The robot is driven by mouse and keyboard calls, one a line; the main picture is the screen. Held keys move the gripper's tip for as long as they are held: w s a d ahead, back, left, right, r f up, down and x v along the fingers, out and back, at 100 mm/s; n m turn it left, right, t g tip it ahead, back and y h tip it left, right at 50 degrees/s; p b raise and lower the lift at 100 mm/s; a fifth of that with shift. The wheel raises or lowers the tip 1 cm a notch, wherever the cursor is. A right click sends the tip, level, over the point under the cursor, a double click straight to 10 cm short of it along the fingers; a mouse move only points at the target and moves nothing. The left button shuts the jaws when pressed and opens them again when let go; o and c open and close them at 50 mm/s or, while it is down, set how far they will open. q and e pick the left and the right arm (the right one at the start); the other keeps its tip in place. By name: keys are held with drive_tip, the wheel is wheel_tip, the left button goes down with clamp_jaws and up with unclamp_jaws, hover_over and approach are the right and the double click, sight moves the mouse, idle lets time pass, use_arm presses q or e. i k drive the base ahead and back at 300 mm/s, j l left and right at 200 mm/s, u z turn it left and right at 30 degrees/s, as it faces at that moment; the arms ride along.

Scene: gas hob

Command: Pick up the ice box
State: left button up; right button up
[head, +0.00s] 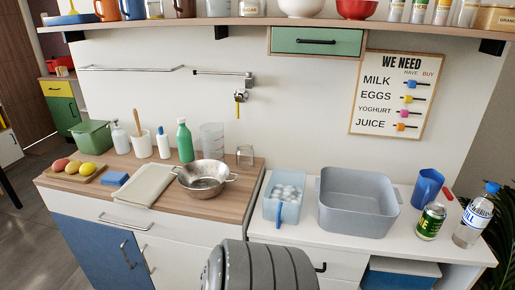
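A light blue open box (269,210) holding several white, ice-like pieces (287,191) stands on the white counter in the head view, left of a large grey tub. It appears to be the ice box. A blue handle-like part (277,213) shows at its front. A grey ribbed part of my own body rises at the bottom middle, in front of the counter and apart from the box. I see no fingertips of either gripper.
The large grey tub (358,222) stands close to the right of the box. A blue jug (427,187), a green can (430,221) and a bottle (473,215) stand further right. A metal colander (202,187) sits on the wooden counter to the left.

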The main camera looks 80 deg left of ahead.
sight(282, 197)
drive_tip(key=j+u, duration=0.1)
drive_tip(key=u, duration=2.35)
